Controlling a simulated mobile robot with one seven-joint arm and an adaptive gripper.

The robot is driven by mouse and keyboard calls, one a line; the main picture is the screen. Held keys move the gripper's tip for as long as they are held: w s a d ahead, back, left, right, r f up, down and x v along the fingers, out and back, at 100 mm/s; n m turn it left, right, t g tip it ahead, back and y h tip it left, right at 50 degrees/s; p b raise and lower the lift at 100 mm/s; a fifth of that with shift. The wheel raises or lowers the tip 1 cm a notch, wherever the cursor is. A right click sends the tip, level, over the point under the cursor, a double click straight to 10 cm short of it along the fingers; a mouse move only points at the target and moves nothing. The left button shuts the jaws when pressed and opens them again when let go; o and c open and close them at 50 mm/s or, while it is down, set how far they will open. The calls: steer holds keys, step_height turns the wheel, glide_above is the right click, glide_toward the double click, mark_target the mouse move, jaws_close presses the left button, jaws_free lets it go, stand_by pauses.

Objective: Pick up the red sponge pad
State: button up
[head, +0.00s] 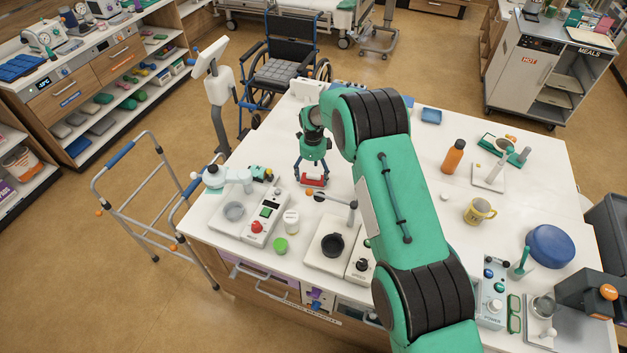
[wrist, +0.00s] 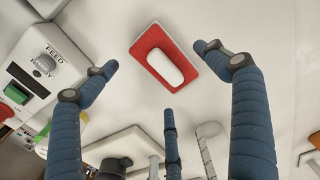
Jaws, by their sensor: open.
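The red sponge pad (wrist: 181,47) lies flat on the white tabletop, a red rectangle with a raised white rounded piece on top. In the head view the red pad (head: 313,183) shows just below my gripper (head: 312,172), near the far left part of the table. In the wrist view my gripper (wrist: 158,72) is open, with blue fingertips left, right and below the pad. The fingers look apart from the pad, and nothing is held. The exact height of the fingertips above the table is hard to tell.
A feed control box (head: 265,217) with red and green buttons stands left of the pad. A post with an orange knob (head: 310,194) stands close in front. A white-lidded jar (head: 291,222) and a green-lidded cup (head: 280,246) are nearer. Tabletop right of my arm has free patches.

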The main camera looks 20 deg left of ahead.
mark_target(313, 178)
steer(key=shift+f, duration=1.4)
steer(key=c, duration=1.2)
